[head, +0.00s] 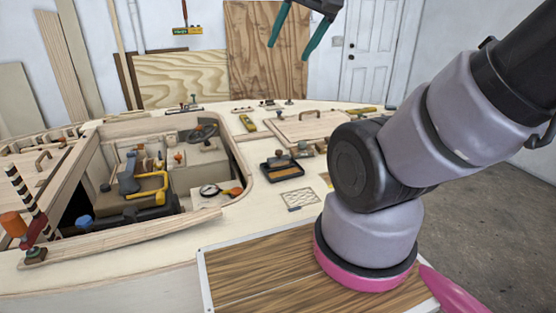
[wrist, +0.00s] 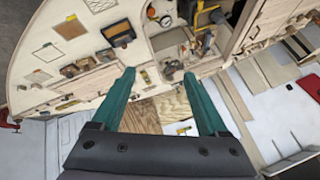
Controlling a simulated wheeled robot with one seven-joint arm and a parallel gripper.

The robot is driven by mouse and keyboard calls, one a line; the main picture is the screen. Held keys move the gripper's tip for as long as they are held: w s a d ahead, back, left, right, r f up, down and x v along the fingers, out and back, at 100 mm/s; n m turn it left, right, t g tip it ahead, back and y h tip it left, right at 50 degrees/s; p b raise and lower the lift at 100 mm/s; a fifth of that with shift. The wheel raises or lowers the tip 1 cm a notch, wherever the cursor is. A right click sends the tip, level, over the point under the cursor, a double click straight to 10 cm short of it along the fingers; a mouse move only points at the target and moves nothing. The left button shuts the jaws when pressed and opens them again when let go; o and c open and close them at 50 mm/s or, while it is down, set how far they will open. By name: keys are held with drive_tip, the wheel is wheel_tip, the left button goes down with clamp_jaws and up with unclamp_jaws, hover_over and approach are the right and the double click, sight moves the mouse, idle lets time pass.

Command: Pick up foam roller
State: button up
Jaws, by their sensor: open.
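I cannot pick out a foam roller with certainty in either view. A dark shallow tray (head: 283,171) with a brown inside lies on the pale deck beside the cockpit opening; it also shows in the wrist view (wrist: 118,33). Whether a roller lies in or by it is too small to tell. My gripper (head: 289,51) is high above the far part of the deck, its teal fingers spread and empty. In the wrist view my gripper (wrist: 160,74) is open with nothing between the fingers.
The cockpit opening (head: 240,172) holds a yellow bent pipe (head: 150,190) and a gauge (head: 209,190). A striped post (head: 24,200) stands at left. A hatch board (head: 312,124) and several small items lie on the deck. Plywood sheets (head: 265,55) lean at the back.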

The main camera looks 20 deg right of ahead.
drive_tip(key=shift+c, duration=0.3)
drive_tip(key=m+g+h, duration=0.2)
drive_tip(key=m+g, duration=0.5)
drive_tip(key=m, duration=0.7)
hover_over(279, 158)
drive_tip(key=f, duration=3.6)
drive_tip(key=shift+w+d+f, duration=0.15)
drive_tip(key=shift+w+d, duration=0.1)
drive_tip(key=shift+w, duration=0.15)
wheel_tip(279, 158, down, 6)
drive_tip(key=shift+r, duration=0.1)
drive_tip(key=shift+s+a+f, duration=0.1)
drive_tip(key=shift+f, duration=1.35)
drive_tip(key=shift+s+a+f, duration=0.1)
drive_tip(key=shift+f, duration=1.3)
drive_tip(key=shift+s+f, duration=0.1)
clamp_jaws()
